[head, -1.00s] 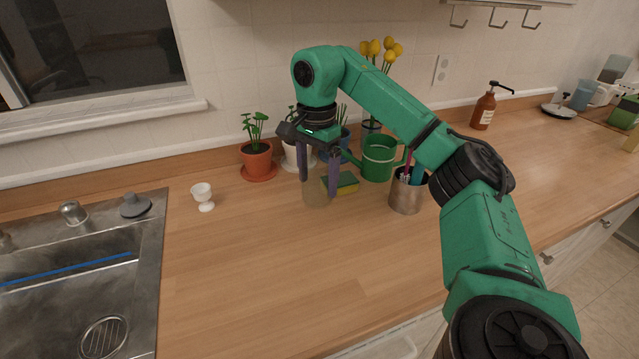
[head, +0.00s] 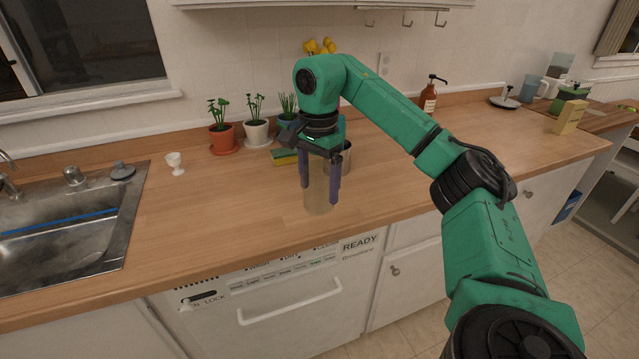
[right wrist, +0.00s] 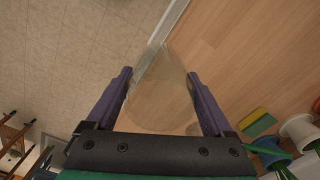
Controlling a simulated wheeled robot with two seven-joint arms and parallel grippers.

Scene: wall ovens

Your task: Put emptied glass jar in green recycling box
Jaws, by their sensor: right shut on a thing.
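My right gripper (head: 320,195) points down with its purple fingers on either side of a clear glass jar (head: 318,184). It is shut on the jar, and the jar is upright near the counter's front edge. In the right wrist view the see-through jar (right wrist: 162,92) sits between both fingers, with the counter edge showing behind it. I cannot make out a green recycling box for certain. My left gripper is not in view.
Wooden counter (head: 220,215) is clear to the left. Behind the gripper stand potted plants (head: 222,137), a sponge (head: 285,157) and a metal cup (head: 345,157). A dishwasher (head: 285,300) is below. A blue bin (head: 568,206) stands on the floor at right.

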